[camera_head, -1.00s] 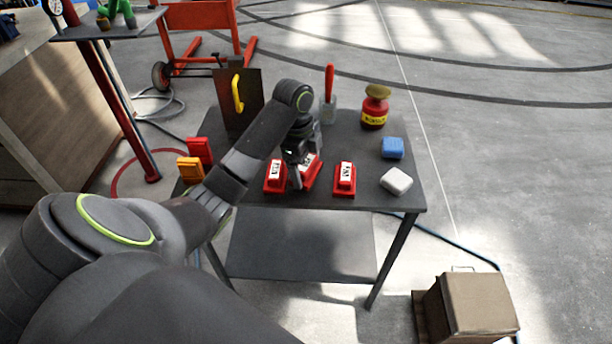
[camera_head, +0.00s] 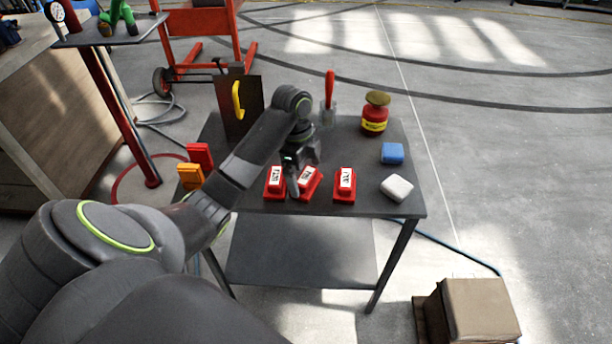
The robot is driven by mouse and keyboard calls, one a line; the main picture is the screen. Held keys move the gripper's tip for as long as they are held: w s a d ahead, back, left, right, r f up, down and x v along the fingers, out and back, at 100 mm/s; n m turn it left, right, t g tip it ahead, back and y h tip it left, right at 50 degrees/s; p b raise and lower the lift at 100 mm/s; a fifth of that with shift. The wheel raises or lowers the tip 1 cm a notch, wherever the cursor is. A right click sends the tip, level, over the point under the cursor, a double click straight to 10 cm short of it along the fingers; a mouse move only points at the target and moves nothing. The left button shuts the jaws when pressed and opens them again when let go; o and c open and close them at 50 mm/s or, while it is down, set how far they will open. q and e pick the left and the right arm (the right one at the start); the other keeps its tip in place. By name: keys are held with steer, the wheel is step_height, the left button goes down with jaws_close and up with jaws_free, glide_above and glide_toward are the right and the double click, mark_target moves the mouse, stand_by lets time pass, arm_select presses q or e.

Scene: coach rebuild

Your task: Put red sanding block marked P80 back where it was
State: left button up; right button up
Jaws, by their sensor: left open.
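Three red sanding blocks with white labels stand in a row near the table's front edge: a left one (camera_head: 275,184), a middle one (camera_head: 309,183) and a right one (camera_head: 345,185). The middle one is turned askew; the outer two stand nearly straight. The label print is too small to read surely, so I cannot tell which is P80. My left gripper (camera_head: 302,172) is open, pointing down at the middle block. One finger shows between the left and middle blocks; I cannot tell whether it touches either. My right gripper is not in view.
The grey table (camera_head: 375,206) also holds a blue block (camera_head: 392,153), a white block (camera_head: 396,188), a red jar (camera_head: 375,116), a red-handled scraper (camera_head: 329,88) and an upright dark panel with a yellow handle (camera_head: 238,98). Red and orange items (camera_head: 190,175) stand at its left edge.

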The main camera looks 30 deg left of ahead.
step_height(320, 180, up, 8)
steer(key=p, duration=0.8)
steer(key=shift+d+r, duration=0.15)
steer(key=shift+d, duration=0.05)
